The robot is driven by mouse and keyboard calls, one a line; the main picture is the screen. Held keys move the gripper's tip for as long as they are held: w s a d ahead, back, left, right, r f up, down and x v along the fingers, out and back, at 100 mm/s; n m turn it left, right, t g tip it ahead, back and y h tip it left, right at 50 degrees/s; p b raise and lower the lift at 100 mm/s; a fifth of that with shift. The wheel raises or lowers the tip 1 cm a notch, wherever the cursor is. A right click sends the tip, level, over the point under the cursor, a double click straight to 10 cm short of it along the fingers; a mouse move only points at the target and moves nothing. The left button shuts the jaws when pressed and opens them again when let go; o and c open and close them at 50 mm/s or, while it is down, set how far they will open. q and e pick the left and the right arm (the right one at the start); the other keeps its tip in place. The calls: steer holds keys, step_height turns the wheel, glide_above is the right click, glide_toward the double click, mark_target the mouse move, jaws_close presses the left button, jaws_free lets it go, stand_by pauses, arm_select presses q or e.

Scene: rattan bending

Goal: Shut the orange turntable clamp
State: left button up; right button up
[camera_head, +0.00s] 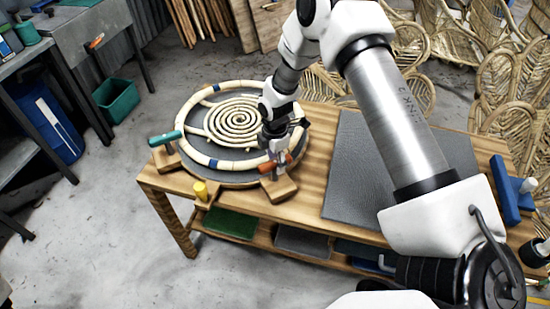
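The round turntable (186,118) stands on the wooden workbench, with a pale rattan ring around its rim and a rattan spiral (238,121) at its middle. The orange clamp (276,164) sits at the turntable's front right edge on a wooden block (279,190). Its orange handle shows just below my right gripper (277,148), which points down at it from above. The fingers are small and partly merge with the clamp's metal parts, so I cannot tell whether they touch or grip it. A teal-handled clamp (165,138) sits at the turntable's left edge. My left gripper is out of view.
A grey mat (345,165) covers the bench's right part, partly behind my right arm. A yellow peg (200,190) stands at the front edge. A blue fixture (505,190) is at the right end. Trays (230,223) lie on the lower shelf.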

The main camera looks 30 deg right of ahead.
steer(key=shift+w+f, duration=0.15)
steer(key=shift+c, duration=0.2)
steer(key=c, duration=0.5)
steer(key=shift+s+r, duration=0.3)
steer(key=shift+s, duration=0.15)
steer(key=c, duration=0.3)
steer(key=shift+s, duration=0.15)
jaws_close()
